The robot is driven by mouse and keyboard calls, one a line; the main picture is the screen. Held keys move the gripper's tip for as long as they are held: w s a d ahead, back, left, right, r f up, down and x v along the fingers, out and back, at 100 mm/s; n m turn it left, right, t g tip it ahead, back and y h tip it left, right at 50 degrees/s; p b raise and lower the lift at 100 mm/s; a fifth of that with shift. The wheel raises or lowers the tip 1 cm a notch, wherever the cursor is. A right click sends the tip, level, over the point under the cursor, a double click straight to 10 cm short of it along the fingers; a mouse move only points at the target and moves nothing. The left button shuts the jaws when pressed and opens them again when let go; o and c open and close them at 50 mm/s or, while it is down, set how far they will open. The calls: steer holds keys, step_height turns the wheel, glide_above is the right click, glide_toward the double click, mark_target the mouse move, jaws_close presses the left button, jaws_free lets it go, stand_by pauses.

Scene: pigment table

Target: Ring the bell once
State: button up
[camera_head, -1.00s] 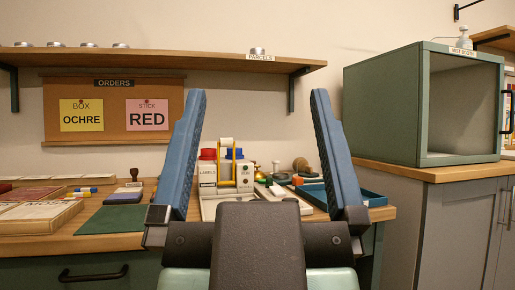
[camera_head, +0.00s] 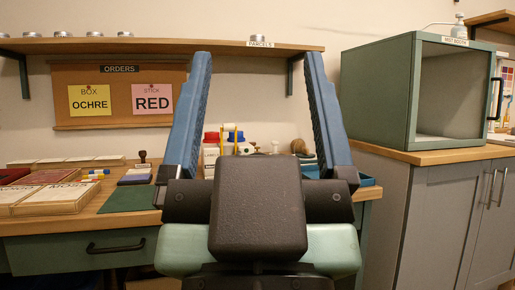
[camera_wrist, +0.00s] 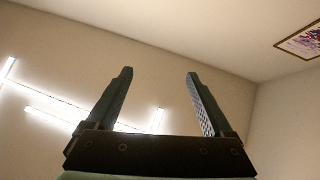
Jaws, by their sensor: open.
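My gripper (camera_head: 256,56) stands upright in the middle of the head view, with its two blue fingers wide apart and nothing between them. In the wrist view my gripper (camera_wrist: 160,72) is also open and empty, against bare wall and ceiling. I cannot make out a bell for certain. A small silvery round piece (camera_head: 257,38) sits on the wall shelf above the PARCELS label, seen between the fingertips but farther back. It is too small to identify. My gripper hides part of the table behind it.
The wooden table (camera_head: 100,223) holds boxes (camera_head: 62,196), a green mat (camera_head: 130,199) and bottles (camera_head: 228,139) behind my gripper. Several silvery lids stand on the left of the shelf (camera_head: 170,45). A green mist booth (camera_head: 380,95) stands on the cabinet at right.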

jaws_close()
stand_by(1.4)
